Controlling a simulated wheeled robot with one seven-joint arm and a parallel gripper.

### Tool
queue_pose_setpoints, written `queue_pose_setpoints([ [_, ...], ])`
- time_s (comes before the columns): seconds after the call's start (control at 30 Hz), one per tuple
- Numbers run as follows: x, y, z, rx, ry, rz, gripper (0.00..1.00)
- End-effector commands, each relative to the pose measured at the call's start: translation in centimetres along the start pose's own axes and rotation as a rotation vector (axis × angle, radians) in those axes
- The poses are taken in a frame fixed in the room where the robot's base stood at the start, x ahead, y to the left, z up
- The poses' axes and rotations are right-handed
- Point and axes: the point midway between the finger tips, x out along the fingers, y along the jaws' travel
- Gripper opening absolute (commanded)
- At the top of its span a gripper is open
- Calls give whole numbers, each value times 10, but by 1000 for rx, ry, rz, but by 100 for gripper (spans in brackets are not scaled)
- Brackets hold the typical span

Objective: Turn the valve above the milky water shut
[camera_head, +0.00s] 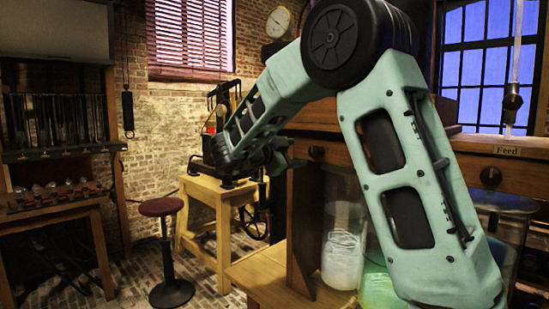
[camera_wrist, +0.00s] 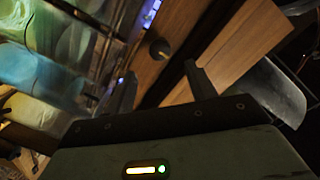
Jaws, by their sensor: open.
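A glass jar with cloudy whitish contents (camera_head: 343,258) stands low in a wooden frame. A dark round knob (camera_head: 316,153) sits on the wooden rail above and left of it; it may be the valve. A dark round knob also shows on a wooden board in the wrist view (camera_wrist: 159,49), beyond my fingertips and apart from them; I cannot tell which knob it is. My gripper (camera_wrist: 160,82) is open and empty, fingers spread.
A green jar (camera_head: 378,288) is partly behind my arm. Another knob (camera_head: 490,176) is on the rail at right, below a "Feed" label (camera_head: 507,151) and a tap (camera_head: 512,101) on a glass tube. A stool (camera_head: 161,207) and a wooden bench (camera_head: 205,188) stand at left.

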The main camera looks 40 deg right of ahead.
Motion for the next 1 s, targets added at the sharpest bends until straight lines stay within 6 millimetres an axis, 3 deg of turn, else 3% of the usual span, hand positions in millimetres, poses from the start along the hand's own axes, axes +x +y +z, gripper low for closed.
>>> queue_pose_setpoints([
  [0.2,-47,0,1,1,-2,-3,56],
  [0.4,-70,0,1,2,-1,-1,56],
  [1.0,-74,0,0,1,0,0,56],
])
